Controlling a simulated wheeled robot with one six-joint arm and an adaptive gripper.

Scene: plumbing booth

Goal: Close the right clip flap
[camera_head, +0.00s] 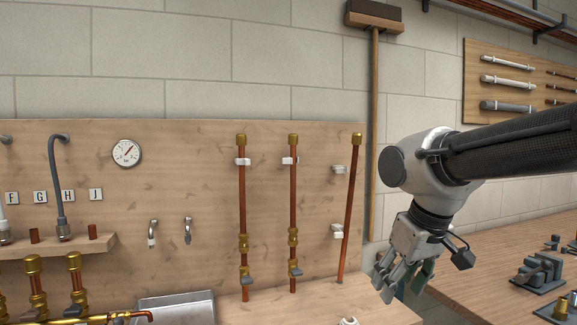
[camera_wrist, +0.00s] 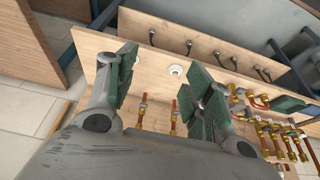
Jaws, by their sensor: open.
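Several small white clips sit on the wooden wall panel. One (camera_head: 242,161) is at the left copper pipe (camera_head: 242,200), and another (camera_head: 288,160) is at the middle copper pipe (camera_head: 293,200). Two more, an upper clip (camera_head: 339,169) and a lower clip (camera_head: 337,231), sit beside the tilted right copper pipe (camera_head: 352,195). The clips are too small to tell which flaps are open. My gripper (camera_head: 397,287) is open and empty, low and right of the tilted pipe. In the wrist view my gripper (camera_wrist: 163,85) shows two spread fingers with green pads.
A broom (camera_head: 375,140) stands against the wall behind my arm. A metal basin (camera_head: 176,308) and a small white part (camera_head: 348,321) are at the front. A workbench with a vise (camera_head: 540,271) stands at the right. Brass-fitted pipes (camera_head: 75,280) are at the left.

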